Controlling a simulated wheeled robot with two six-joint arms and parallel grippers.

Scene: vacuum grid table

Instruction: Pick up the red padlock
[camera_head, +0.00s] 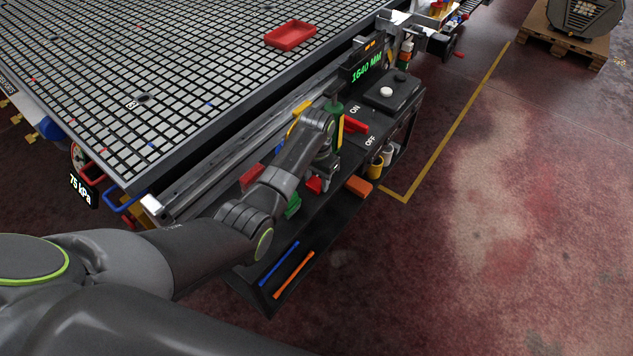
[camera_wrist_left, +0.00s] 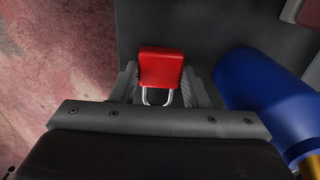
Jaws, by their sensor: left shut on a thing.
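The red padlock (camera_wrist_left: 161,68) is in the middle of the left wrist view, its red body away from the camera and its silver shackle towards the palm. My left gripper (camera_wrist_left: 160,88) is shut on it, with a grey finger on each side. In the head view my left gripper (camera_head: 322,172) points down over the black shelf beside the table. A small red piece there, at the fingertips, looks like the padlock (camera_head: 314,184). The wrist hides part of it. I cannot tell whether the padlock touches the shelf. My right gripper is not in view.
The black shelf (camera_head: 262,273) also holds a blue rod (camera_head: 278,263), an orange rod (camera_head: 293,275), an orange block (camera_head: 358,186) and a green item (camera_head: 292,206). A blue cylinder (camera_wrist_left: 262,82) lies close right of the gripper. A red tray (camera_head: 291,36) sits on the grid table.

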